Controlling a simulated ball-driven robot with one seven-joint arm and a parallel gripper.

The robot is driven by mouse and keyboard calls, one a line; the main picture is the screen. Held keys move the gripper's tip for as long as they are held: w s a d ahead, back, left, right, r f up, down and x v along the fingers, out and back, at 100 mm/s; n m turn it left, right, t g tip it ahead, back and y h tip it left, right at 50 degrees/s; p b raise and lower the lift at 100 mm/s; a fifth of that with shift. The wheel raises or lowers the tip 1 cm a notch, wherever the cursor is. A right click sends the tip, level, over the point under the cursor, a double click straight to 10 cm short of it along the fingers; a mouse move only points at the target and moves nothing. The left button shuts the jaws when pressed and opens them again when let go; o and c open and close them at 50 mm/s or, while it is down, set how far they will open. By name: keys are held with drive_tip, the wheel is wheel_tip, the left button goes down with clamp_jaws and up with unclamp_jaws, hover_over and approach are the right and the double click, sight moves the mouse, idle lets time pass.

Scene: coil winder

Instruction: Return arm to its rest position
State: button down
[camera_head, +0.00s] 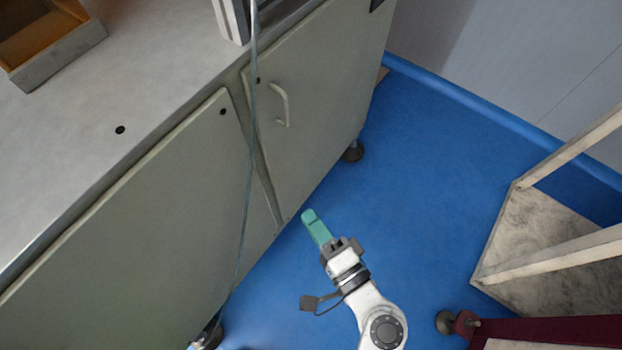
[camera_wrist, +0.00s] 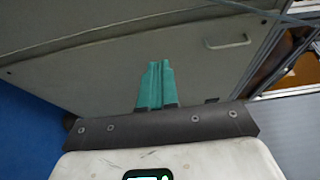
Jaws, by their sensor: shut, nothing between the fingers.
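My gripper (camera_head: 309,216) has green fingers and is low in the middle of the head view, above the blue floor and in front of the cabinet. In the wrist view its two green fingers (camera_wrist: 155,68) lie side by side, shut with nothing between them. The cabinet door with a curved handle (camera_wrist: 228,42) lies beyond the fingertips. I cannot tell the exact gap between the fingertips and the door.
A grey worktop (camera_head: 60,150) with a wooden-lined tray (camera_head: 50,50) is at left above the cabinet doors (camera_head: 150,230). A thin cable (camera_head: 250,130) hangs down the cabinet front. A frame with a pale panel (camera_head: 540,240) stands at right. Blue floor (camera_head: 430,170) is clear between.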

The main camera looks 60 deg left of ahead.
drive_tip(key=shift+s+d, duration=0.2)
drive_tip(key=shift+d, duration=0.45)
drive_tip(key=shift+s+d, duration=0.25)
drive_tip(key=shift+d, duration=0.35)
drive_tip(key=shift+s+d, duration=0.2)
drive_tip(key=shift+d, duration=0.45)
drive_tip(key=w+d+f+n+t+h, duration=0.1)
drive_tip(key=w+d+f+h, duration=0.25)
drive_tip(key=d, duration=0.45)
drive_tip(key=w+d+f+n+t+h, duration=0.15)
drive_tip(key=d+f+h, duration=0.25)
drive_tip(key=d, duration=0.5)
drive_tip(key=d+f+m+t+h, duration=0.15)
drive_tip(key=d+h, duration=0.45)
drive_tip(key=d, duration=0.9)
drive_tip(key=s+d+r+m+g+h+p, duration=0.1)
drive_tip(key=s+d+r+h, duration=0.15)
drive_tip(key=d, duration=0.35)
drive_tip(key=s+d+r+m+h, duration=0.1)
drive_tip(key=s+d+m+h, duration=0.1)
drive_tip(key=s+d, duration=0.25)
wheel_tip(320, 180, up, 12)
drive_tip(key=w+p, duration=0.1)
drive_tip(key=p, duration=1.1)
drive_tip(key=shift+d+n, duration=0.25)
drive_tip(key=shift+n, duration=0.05)
